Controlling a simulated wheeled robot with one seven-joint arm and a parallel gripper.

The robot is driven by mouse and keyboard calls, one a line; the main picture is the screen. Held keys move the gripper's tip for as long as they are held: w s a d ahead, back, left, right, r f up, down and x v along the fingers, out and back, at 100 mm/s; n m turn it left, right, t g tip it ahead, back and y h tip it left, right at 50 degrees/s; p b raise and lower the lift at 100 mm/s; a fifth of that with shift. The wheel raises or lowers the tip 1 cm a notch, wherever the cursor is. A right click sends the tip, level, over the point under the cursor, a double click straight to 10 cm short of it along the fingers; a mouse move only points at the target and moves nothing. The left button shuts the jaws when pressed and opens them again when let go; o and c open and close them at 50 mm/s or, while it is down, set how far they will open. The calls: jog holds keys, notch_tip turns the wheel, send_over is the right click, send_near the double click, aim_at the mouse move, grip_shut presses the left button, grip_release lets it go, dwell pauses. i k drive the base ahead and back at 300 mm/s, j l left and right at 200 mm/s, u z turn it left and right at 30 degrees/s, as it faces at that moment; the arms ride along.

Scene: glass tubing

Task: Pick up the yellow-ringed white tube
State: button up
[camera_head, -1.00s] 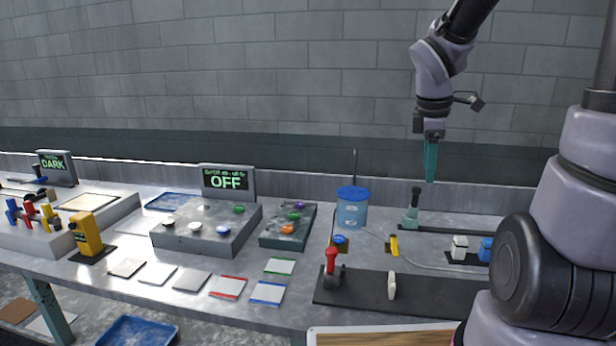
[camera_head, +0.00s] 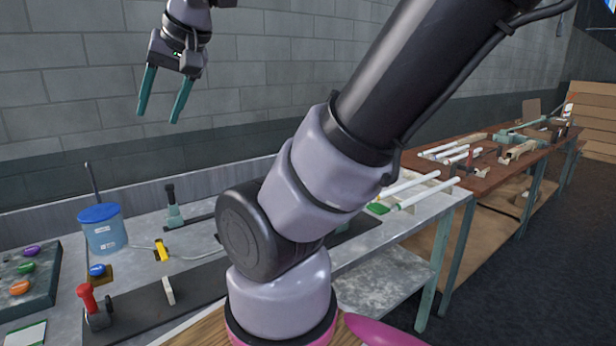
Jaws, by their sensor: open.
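Several white tubes lie in view, and I cannot tell which one has a yellow ring. My gripper (camera_head: 160,117) is at the upper left, high above the bench and in front of the wall. Its two green fingers are apart with nothing between them. It is far from all the tubes. My arm hides part of the bench.
The grey bench (camera_head: 370,262) holds a blue-lidded tub (camera_head: 103,232), a red-handled clamp (camera_head: 90,304), a yellow piece (camera_head: 162,250) and a dark box with coloured knobs (camera_head: 40,290). The brown table (camera_head: 480,183) carries more gear. Dark floor at the right is open.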

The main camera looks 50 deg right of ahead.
aim_at(394, 191)
jog(key=z, duration=2.3)
jog(key=i+l, duration=0.4)
jog(key=i+l+u, duration=0.15)
jog(key=i+l, duration=0.2)
jog(key=l, duration=0.15)
jog(key=i+l, duration=0.35)
jog(key=l, duration=0.15)
